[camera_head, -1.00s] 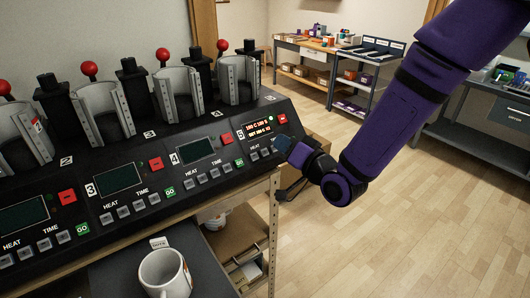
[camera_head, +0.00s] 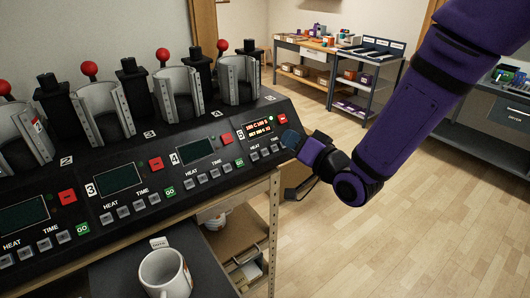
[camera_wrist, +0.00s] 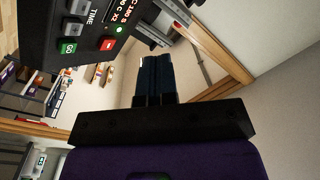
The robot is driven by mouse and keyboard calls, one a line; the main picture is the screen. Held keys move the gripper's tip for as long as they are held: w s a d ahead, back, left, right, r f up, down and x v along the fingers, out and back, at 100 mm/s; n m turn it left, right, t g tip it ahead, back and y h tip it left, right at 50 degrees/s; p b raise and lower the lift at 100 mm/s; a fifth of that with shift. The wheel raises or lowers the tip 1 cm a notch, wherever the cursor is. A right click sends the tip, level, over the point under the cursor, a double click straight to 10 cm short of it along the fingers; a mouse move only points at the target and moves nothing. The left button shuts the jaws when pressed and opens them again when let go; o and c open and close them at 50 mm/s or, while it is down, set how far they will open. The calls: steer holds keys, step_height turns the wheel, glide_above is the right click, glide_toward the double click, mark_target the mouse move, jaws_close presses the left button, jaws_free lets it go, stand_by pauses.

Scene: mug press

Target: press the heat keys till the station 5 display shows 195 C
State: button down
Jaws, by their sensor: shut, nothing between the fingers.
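The station 5 display (camera_head: 257,130) is lit with small red and yellow characters at the right end of the black press console. Its heat figure is too small to read surely in the head view. In the wrist view the display (camera_wrist: 124,10) is cut off by the top edge and shows only part of its lines. The station 5 heat keys (camera_head: 260,151) are small grey buttons below the display. My gripper (camera_head: 290,139) is shut and empty at the console's right end, right of the heat keys. Its dark closed fingers also show in the wrist view (camera_wrist: 155,76), apart from the console.
A red minus key (camera_head: 282,124) sits right of the display, by a green light. The displays of stations 3 (camera_head: 118,180) and 4 (camera_head: 195,151) are dark. A white mug (camera_head: 164,270) stands on a dark surface below the console. Open floor lies to the right.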

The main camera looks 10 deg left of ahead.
mark_target(273, 149)
steer(key=shift+w+a+f, duration=0.7)
steer(key=shift+a+f, duration=0.1)
steer(key=shift+f, duration=0.2)
steer(key=shift+w+a+f, duration=0.75)
steer(key=shift+a+f, duration=0.05)
steer(key=shift+f, duration=0.2)
steer(key=shift+w+a+f, duration=0.7)
steer(key=shift+a+f, duration=0.1)
steer(key=shift+f, duration=0.2)
stand_by(0.3)
steer(key=shift+w+a+f, duration=0.25)
steer(key=shift+f, duration=0.05)
steer(key=shift+w+a+f, duration=0.2)
steer(key=shift+a+f, duration=0.05)
steer(key=shift+f, duration=0.05)
stand_by(1.0)
steer(key=shift+d+r, duration=0.1)
steer(key=shift+s+d+r, duration=0.4)
steer(key=shift+s+r, duration=0.05)
steer(key=shift+r, duration=0.05)
stand_by(0.4)
steer(key=shift+s+d+r, duration=0.6)
steer(key=shift+d+r, duration=0.1)
steer(key=shift+r, duration=0.15)
steer(key=shift+s+d+r, duration=0.6)
steer(key=shift+d+r, duration=0.05)
steer(key=shift+r, duration=0.2)
